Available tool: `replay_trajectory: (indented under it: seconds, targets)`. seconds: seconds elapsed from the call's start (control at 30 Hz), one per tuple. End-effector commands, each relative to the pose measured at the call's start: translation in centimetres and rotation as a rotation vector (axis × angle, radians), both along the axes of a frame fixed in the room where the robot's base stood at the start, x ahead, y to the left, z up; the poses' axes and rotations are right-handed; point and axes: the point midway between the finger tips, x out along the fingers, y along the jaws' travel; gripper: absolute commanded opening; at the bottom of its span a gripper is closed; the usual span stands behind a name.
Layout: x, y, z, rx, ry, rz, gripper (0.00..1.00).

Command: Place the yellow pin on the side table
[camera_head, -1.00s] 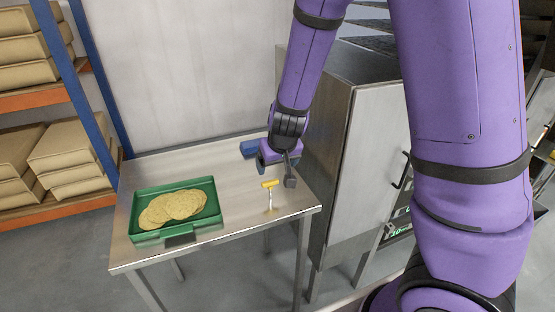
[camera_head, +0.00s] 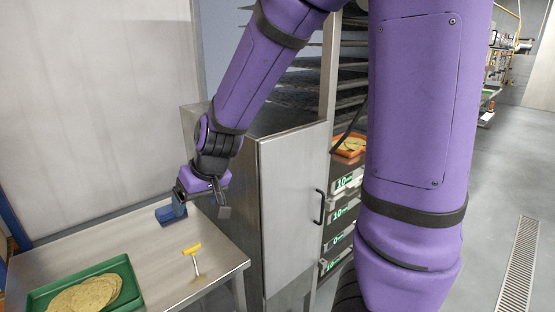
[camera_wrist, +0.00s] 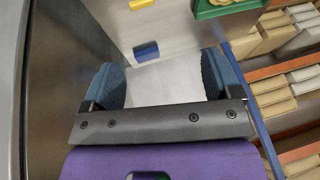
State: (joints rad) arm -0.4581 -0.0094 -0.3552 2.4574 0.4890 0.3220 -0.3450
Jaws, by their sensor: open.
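The yellow pin (camera_head: 193,255), a yellow T-shaped handle on a pale metal shaft, stands upright on the steel side table (camera_head: 140,250), near its right end. Its yellow handle (camera_wrist: 141,4) also shows at the top edge of the wrist view. My gripper (camera_head: 203,203) is above the back right of the table, behind the pin and apart from it. In the wrist view its two blue-padded fingers (camera_wrist: 160,88) are spread wide with nothing between them.
A small blue block (camera_head: 172,213) lies at the back. A steel cabinet (camera_head: 290,210) stands close to the right. Beyond it is a rack with an orange tray (camera_head: 348,146). Bare tabletop lies around the pin.

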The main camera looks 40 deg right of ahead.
Motion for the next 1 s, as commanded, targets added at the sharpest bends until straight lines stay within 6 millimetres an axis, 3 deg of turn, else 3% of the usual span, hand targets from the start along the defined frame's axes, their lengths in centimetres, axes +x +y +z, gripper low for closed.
replay_trajectory:
  seconds: [0.03,0.2,0.5,0.8,1.0]
  targets:
    - [-0.9,-0.4,1.6,0.019,-0.011,0.005,0.84]
    - [-4.3,-1.5,6.0,0.046,-0.024,0.028,0.84]
    - [-11.8,-4.1,11.9,-0.015,-0.053,0.03,0.84]
    - [-18.4,-6.2,14.8,-0.146,-0.073,-0.034,0.84]
    - [-19.9,-6.6,15.2,-0.184,-0.074,-0.056,0.84]
